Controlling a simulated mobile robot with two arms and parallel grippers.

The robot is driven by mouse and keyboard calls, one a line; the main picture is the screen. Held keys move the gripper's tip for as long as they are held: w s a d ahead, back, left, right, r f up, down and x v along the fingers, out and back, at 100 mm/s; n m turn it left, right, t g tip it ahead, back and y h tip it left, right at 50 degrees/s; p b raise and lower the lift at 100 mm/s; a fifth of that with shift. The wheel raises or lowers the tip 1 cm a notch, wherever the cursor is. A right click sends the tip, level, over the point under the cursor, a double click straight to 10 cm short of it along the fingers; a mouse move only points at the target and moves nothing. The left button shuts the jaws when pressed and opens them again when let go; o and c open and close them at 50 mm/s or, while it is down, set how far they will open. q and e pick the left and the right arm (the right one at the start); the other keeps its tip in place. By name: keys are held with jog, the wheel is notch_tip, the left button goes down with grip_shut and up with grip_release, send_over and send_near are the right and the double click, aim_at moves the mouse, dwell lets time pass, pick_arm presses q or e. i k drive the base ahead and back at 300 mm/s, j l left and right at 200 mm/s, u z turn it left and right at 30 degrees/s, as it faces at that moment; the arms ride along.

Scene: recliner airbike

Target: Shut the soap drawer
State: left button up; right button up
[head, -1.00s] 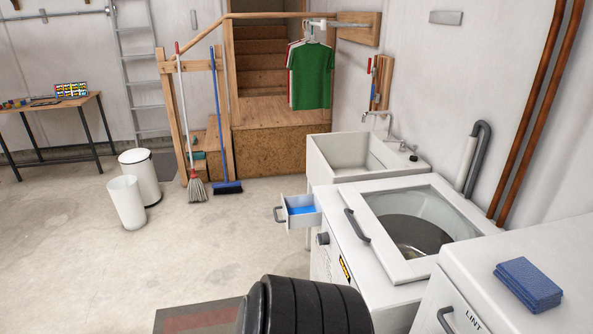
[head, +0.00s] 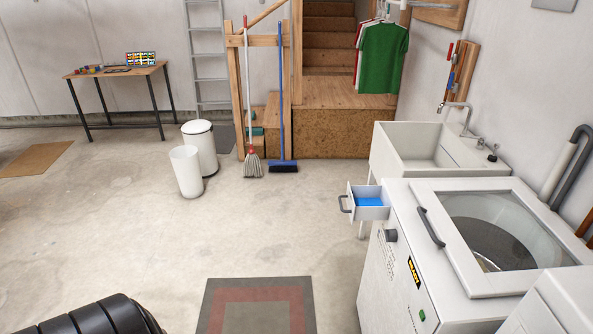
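The soap drawer (head: 371,212) sticks out to the left from the upper front of the white washing machine (head: 384,262). It is open, with blue inside and a dark grey handle on its front. Neither of my grippers is in the picture.
A grey and red mat (head: 258,290) lies on the floor left of the washer. A white sink (head: 425,150) stands behind the washer. A white bin (head: 186,172), a mop (head: 252,165) and a broom (head: 283,166) stand farther back. The floor left of the drawer is clear.

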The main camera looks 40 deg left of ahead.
aim_at(364, 203)
jog(key=j+u, duration=0.1)
jog(key=u, duration=0.8)
